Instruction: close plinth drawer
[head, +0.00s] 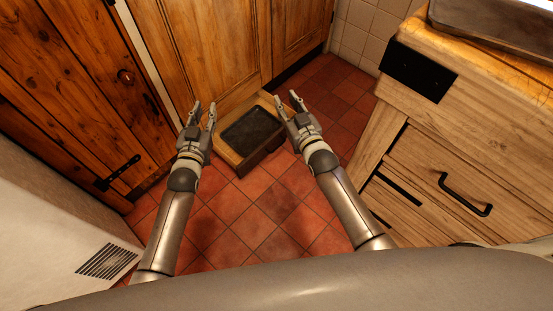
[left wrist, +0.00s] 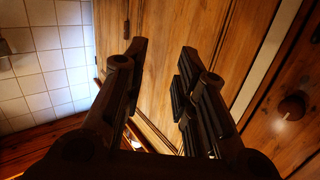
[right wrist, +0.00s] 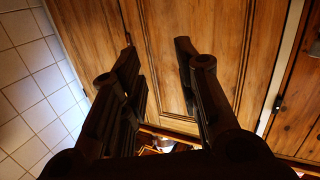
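The plinth drawer (head: 240,158) stands pulled out at floor level below the pine cupboard doors, in the middle of the head view. It is a shallow wooden box with a dark tray or item (head: 252,129) inside. My left gripper (head: 203,108) is open and empty, above the drawer's left side in the head view. My right gripper (head: 287,103) is open and empty, above its right side. In the left wrist view the left fingers (left wrist: 163,55) are spread toward the doors. In the right wrist view the right fingers (right wrist: 156,50) are also apart.
Pine cupboard doors (head: 215,45) rise behind the drawer. A dark plank door (head: 75,80) is at left, above a white panel with a vent (head: 106,261). A wooden counter unit with a black handle (head: 466,195) stands at right. The red tiled floor (head: 265,205) in front is clear.

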